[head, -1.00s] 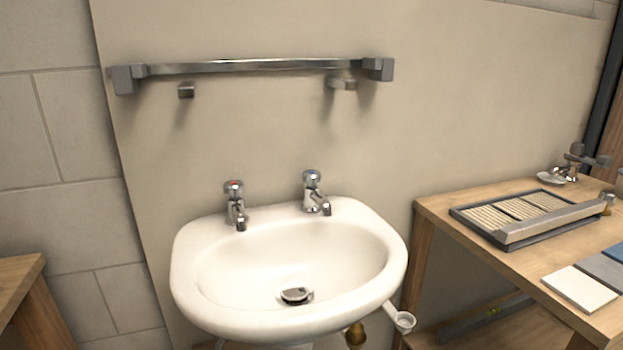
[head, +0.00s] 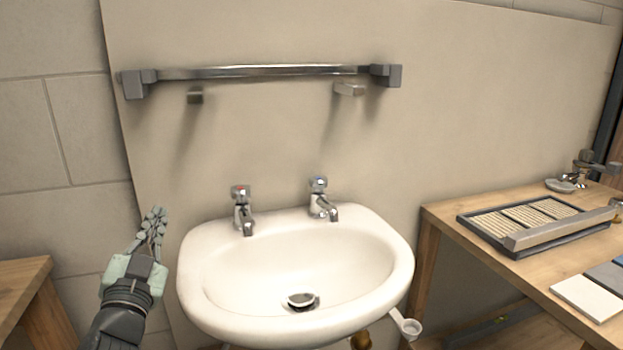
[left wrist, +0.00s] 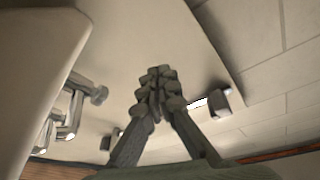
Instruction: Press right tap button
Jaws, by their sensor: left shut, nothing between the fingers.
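The right tap (head: 321,198) is chrome with a blue mark on its top button and stands on the back right rim of the white sink (head: 196,285). The left tap (head: 242,208) has a red mark. My left gripper (head: 157,214) is left of the sink, apart from both taps, with its fingers pointing up. It is shut and empty. In the left wrist view its fingertips (left wrist: 158,80) are together, and chrome taps (left wrist: 72,108) show on the left beside the sink (left wrist: 35,70). My right gripper is not in view.
A metal rail (head: 265,72) runs along the wall panel above the sink, with small brackets below it. A wooden table (head: 440,215) with a slatted tray (head: 487,237) stands at right. Another wooden surface (head: 22,280) is at lower left. The space above the sink is clear.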

